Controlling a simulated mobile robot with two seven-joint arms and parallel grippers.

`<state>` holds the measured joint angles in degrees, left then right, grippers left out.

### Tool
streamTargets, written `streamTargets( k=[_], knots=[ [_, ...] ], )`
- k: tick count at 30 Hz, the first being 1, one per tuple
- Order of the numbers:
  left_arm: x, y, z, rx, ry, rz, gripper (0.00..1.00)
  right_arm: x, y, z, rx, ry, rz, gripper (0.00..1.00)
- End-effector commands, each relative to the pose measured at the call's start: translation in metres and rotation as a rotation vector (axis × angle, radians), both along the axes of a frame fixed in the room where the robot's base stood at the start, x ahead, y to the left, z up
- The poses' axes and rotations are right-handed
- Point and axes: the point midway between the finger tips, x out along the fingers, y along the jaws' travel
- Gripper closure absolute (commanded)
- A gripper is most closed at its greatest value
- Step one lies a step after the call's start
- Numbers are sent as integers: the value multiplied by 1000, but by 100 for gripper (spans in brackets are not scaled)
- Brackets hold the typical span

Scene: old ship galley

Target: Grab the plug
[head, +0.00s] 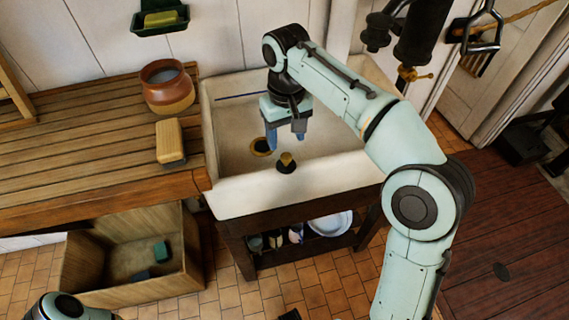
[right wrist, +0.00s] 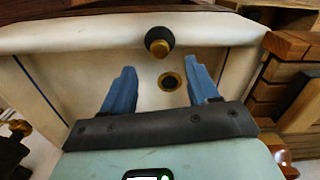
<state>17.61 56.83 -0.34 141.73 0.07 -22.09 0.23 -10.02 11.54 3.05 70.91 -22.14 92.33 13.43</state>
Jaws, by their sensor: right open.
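The plug (head: 286,163), dark and round with a brass-coloured knob on top, is at the front side of the white sink (head: 325,178). In the right wrist view the plug (right wrist: 159,42) shows beyond the fingertips, roughly centred between them. My right gripper (head: 286,135) is open and empty, pointing down over the sink behind the plug and apart from it. Its blue fingers also show in the right wrist view (right wrist: 160,68), with the brass-rimmed drain hole (right wrist: 169,81) between them. My left gripper is out of view.
A wooden counter (head: 90,135) adjoins the sink on the left, with a clay pot (head: 167,87) and a wood-backed brush or block (head: 170,140) near the sink's edge. A wooden crate (head: 85,270) stands below. A black pump with brass tap (head: 412,74) rises at back right.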

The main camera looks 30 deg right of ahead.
Motion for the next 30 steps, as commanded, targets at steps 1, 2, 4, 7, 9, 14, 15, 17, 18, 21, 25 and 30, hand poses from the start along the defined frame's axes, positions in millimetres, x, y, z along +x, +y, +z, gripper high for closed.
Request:
streamTargets(
  k=[1,2,4,7,9,14,15,17,18,21,25,30],
  knots=[
    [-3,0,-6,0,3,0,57,-1,0,-13,0,3,0,40],
    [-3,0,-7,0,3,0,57,-1,0,-18,-1,3,0,40],
    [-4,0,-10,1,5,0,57,0,0,-26,0,2,0,40],
    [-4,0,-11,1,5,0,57,0,0,-33,0,1,-1,40],
    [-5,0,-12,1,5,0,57,0,0,-37,0,1,-1,40],
    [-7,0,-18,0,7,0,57,-1,-1,-58,0,4,-1,40],
    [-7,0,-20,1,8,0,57,-1,-1,-64,0,3,0,40],
    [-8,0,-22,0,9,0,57,-1,-1,-73,0,3,-1,40],
    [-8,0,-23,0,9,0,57,-1,-1,-78,0,3,-1,40],
    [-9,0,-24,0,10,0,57,-1,-1,-85,1,1,-1,40],
    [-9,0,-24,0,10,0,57,-1,-1,-87,1,0,-1,40],
    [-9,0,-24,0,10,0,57,-1,-1,-86,1,-1,-1,57]
  ],
)
